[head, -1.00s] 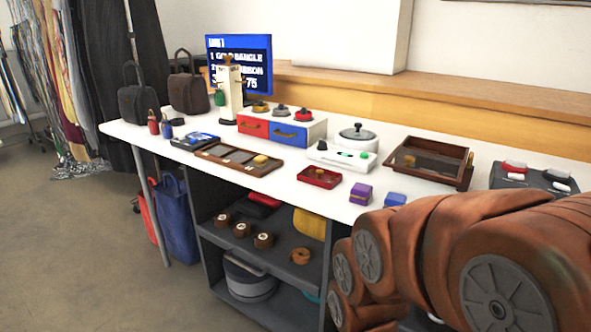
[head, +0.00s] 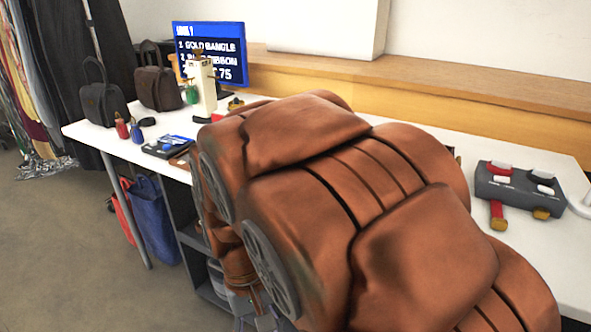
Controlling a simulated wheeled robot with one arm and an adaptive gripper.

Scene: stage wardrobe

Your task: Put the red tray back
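The red tray is not visible now; my large brown arm covers the middle of the table, where a small red tray lay in the earlier view. Grey parts at the lower edge, below my wrist, look like part of my gripper (head: 266,318). Its fingers cannot be made out, and I cannot tell whether it holds anything. It is low, in front of the shelf unit under the table.
A blue screen (head: 210,52) stands behind. A blue bag (head: 154,220) hangs at the table's left end.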

